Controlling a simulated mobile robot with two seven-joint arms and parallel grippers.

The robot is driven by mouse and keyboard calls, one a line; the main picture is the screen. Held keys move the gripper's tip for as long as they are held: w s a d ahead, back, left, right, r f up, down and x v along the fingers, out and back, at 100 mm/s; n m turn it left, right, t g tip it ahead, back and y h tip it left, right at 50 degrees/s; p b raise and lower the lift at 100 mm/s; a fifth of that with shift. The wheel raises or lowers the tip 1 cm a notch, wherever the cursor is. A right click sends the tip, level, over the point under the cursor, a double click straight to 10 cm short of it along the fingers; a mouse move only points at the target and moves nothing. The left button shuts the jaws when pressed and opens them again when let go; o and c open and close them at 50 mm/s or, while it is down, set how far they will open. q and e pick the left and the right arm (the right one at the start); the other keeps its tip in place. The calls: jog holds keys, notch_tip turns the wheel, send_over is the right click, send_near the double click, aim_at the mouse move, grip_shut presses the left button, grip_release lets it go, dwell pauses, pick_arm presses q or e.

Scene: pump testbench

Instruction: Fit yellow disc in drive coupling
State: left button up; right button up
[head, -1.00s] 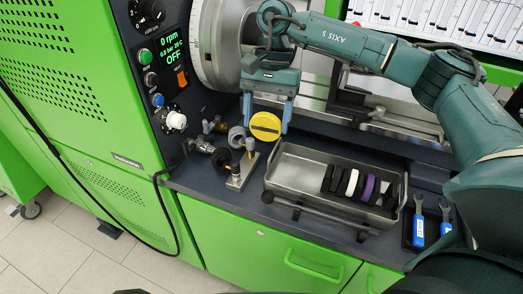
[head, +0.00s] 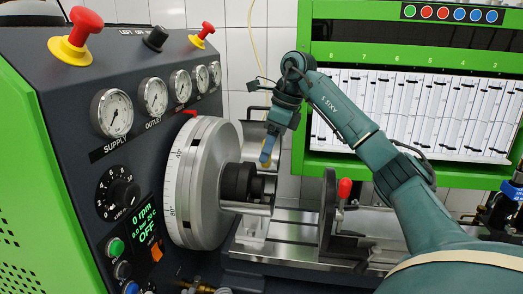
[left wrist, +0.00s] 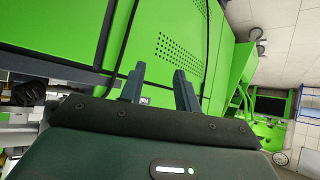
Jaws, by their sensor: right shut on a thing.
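My right gripper (head: 268,150) is shut on the yellow disc, held just right of the dark drive coupling hub (head: 238,182). I cannot tell whether the disc touches the coupling. The hub sits on the right face of the big silver graduated wheel (head: 190,185). My left gripper (left wrist: 160,90) shows in the left wrist view with its two fingers apart and nothing between them; it is out of the head view.
A dark upright bracket with a red knob (head: 344,188) stands right of the coupling on the metal bed (head: 290,240). The control panel with gauges (head: 112,112) and red buttons is at left. A green-framed rack (head: 420,100) stands behind. The left wrist view shows a green cabinet (left wrist: 65,25).

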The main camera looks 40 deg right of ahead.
pick_arm(q)
jog(key=shift+d+f+b, duration=0.1)
jog(key=shift+f+b, duration=0.2)
jog(key=shift+b, duration=0.6)
pick_arm(e)
jog(key=shift+s+f, duration=0.15)
jog(key=shift+f, duration=3.2)
pick_arm(q)
jog(key=shift+s, duration=0.2)
jog(key=shift+r, duration=0.2)
jog(key=shift+w+r, duration=0.1)
jog(key=shift+w, duration=0.2)
pick_arm(e)
jog(key=shift+f, duration=0.1)
pick_arm(q)
jog(key=shift+f, duration=0.3)
pick_arm(e)
jog(key=shift+f, duration=0.65)
pick_arm(q)
jog(key=shift+s+f, duration=0.2)
jog(key=shift+s, duration=0.1)
pick_arm(e)
jog(key=shift+f, duration=0.1)
pick_arm(q)
jog(key=shift+w, duration=0.3)
pick_arm(e)
jog(key=shift+f, duration=0.5)
